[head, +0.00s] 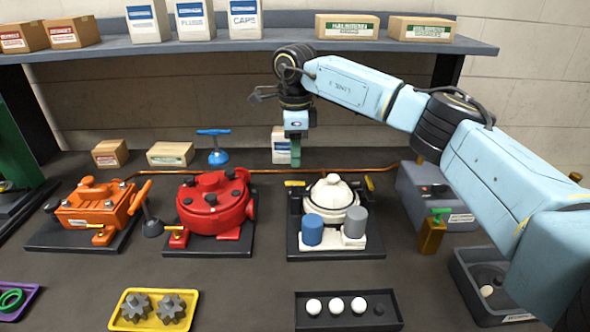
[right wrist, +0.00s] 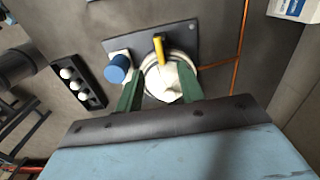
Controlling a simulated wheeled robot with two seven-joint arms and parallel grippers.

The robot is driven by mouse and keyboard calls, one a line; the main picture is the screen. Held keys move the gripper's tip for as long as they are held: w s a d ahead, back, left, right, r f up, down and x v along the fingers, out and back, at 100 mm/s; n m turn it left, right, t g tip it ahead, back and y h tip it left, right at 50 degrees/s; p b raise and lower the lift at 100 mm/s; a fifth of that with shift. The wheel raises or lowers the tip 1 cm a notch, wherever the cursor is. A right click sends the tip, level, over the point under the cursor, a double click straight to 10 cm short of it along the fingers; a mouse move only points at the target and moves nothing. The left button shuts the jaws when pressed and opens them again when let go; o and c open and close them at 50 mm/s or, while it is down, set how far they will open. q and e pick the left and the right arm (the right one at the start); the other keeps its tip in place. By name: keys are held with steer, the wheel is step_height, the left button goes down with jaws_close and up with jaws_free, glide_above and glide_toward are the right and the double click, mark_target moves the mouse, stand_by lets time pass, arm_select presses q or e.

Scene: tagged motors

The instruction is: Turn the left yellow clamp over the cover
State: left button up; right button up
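The white motor has a round white cover (head: 332,193) and stands on a dark base plate (head: 345,253). The left yellow clamp (head: 294,183) lies at the left of the cover. In the right wrist view the same clamp (right wrist: 158,48) points at the rim of the cover (right wrist: 162,78); I cannot tell whether its tip lies over the rim. The right yellow clamp (head: 366,183) is on the other side. My right gripper (head: 295,160) hangs above and behind the left clamp. In the right wrist view its green fingers (right wrist: 161,92) are apart and empty. My left gripper is out of view.
Blue (head: 312,230) and grey (head: 354,223) cylinders stand in front of the cover. A red motor (head: 215,205) and an orange motor (head: 92,205) stand to the left. A copper pipe (head: 255,172) runs behind. A tray (head: 348,322) with white balls lies in front.

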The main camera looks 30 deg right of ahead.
step_height(320, 180, up, 5)
stand_by(0.7)
